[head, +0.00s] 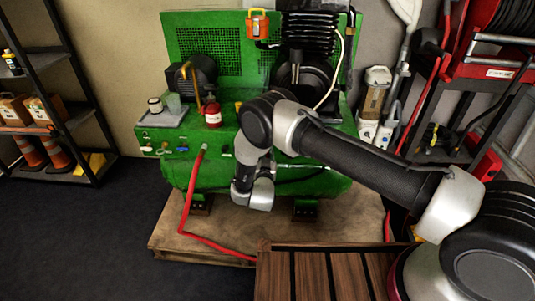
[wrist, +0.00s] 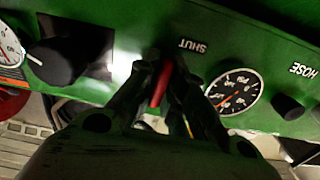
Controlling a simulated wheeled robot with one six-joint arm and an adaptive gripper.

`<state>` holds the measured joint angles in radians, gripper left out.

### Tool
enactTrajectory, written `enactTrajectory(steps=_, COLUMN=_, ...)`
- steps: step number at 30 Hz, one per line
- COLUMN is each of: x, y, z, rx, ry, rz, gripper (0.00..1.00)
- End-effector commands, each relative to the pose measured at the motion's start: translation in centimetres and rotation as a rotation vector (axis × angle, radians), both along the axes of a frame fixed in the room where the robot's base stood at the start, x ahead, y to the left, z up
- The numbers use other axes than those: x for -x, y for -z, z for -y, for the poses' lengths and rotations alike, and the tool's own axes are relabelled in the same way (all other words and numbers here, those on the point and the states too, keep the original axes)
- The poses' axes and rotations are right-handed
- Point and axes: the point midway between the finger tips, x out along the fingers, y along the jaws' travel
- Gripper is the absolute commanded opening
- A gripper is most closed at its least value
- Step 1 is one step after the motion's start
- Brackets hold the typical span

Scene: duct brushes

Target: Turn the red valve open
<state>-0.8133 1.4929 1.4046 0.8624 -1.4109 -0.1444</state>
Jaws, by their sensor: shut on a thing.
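The red valve (wrist: 160,86) shows in the wrist view as a narrow red handle on the green panel (wrist: 225,35). Its far end lies near the word SHUT, which appears upside down. My gripper (wrist: 163,68) has its two dark fingers on either side of the handle and is shut on it. The fingers cover much of the valve, so its stem is hidden. In the head view my arm reaches to the green compressor (head: 322,160), and the arm hides the valve and the fingertips.
In the wrist view a gauge (wrist: 234,91) and a black knob (wrist: 287,107) by the word HOSE sit right of the valve; a larger black knob (wrist: 60,60) sits left. In the head view a red hose (head: 184,210) hangs from the compressor's front. A slatted wooden surface (head: 318,275) lies nearby.

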Motion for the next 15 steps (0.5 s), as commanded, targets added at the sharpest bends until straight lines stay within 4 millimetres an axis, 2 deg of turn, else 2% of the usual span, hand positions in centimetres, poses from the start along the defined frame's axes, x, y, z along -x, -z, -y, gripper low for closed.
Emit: enactTrajectory(steps=15, x=0.15, y=0.24, z=0.02, rx=0.060, ry=-0.001, rz=-0.007, gripper=0.00)
